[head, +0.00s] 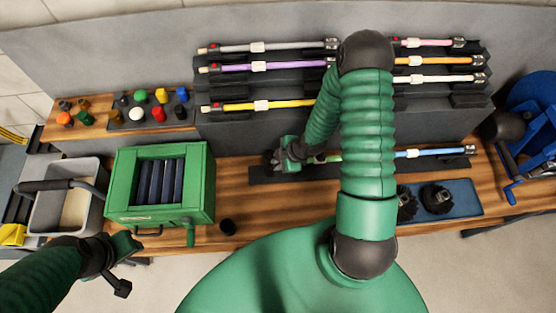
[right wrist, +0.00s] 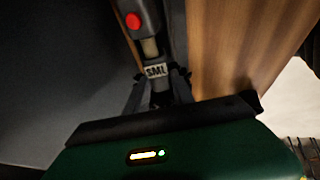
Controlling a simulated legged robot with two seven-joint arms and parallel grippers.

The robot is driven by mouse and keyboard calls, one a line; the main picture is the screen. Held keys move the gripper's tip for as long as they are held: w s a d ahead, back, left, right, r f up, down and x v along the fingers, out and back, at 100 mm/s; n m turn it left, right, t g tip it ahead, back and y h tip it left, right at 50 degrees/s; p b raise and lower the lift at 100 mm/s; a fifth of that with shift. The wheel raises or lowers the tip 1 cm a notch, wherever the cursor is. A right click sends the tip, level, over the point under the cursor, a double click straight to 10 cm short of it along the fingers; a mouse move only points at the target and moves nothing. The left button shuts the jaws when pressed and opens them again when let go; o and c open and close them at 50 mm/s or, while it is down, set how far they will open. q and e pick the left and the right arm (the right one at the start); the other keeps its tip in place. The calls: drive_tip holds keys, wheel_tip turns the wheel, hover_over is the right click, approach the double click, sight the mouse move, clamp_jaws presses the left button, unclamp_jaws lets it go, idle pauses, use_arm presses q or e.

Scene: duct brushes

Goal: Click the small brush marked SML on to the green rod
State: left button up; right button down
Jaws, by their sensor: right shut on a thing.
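In the right wrist view the fingers are shut on a dark stem with a white SML label (right wrist: 156,70), the small brush. Just beyond the label is a pale tube and a grey rod end with a red button (right wrist: 133,21), roughly in line. I cannot tell whether brush and rod are locked together. The brush head is hidden. The left gripper (head: 127,262) is at the lower left, away from the rod; its fingers are unclear.
Dark round brushes (head: 437,198) stand on a blue mat (head: 465,196) at the right. Several other rods, such as a yellow one (head: 285,104), lie on the rack above. A green box (head: 125,180) and a grey bin (head: 38,212) stand at the left.

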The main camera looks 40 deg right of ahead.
drive_tip(key=shift+s+d+p, duration=0.25)
drive_tip(key=shift+s+d, duration=0.05)
drive_tip(key=shift+d, duration=0.3)
drive_tip(key=shift+s+d+p, duration=0.25)
drive_tip(key=shift+s+d, duration=0.05)
drive_tip(key=shift+d, duration=0.3)
idle(0.3)
drive_tip(key=c, duration=1)
unclamp_jaws()
drive_tip(key=shift+s+f, duration=0.1)
drive_tip(key=shift+s+a, duration=0.15)
